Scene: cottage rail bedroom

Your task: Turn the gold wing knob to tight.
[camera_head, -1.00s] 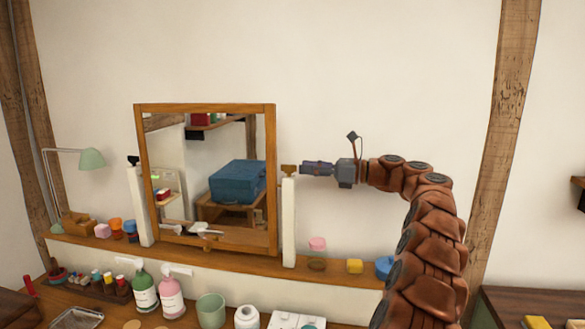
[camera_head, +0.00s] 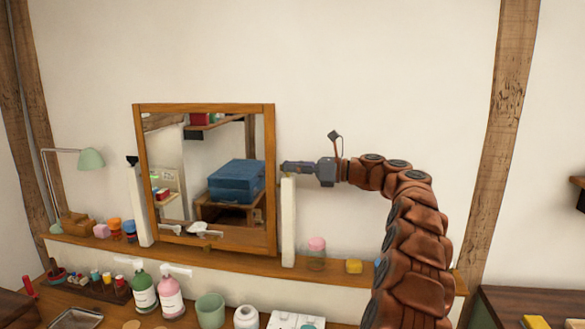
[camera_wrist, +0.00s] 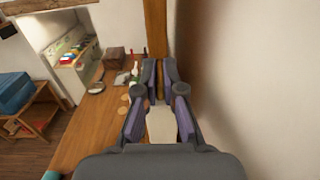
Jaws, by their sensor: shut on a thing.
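My gripper (camera_head: 287,168) is at the top of the white right post (camera_head: 288,225) of the tilting mirror, having come in from the right. Its fingers are shut on the gold wing knob and hide it in the head view. In the wrist view, a gold-brown sliver (camera_wrist: 160,88) shows between the two fingers, with the white post top below it. How far the knob is turned cannot be seen. The wood-framed mirror (camera_head: 270,140) stands just left of the fingertips and reflects a blue box. A dark knob (camera_head: 132,160) sits on the left post.
The mirror stands on a wooden shelf (camera_head: 225,256) with a pink-lidded jar (camera_head: 316,247) and a yellow block (camera_head: 354,266) to the right. A green lamp (camera_head: 91,158) is at the left. Pump bottles stand below. The wall above is clear.

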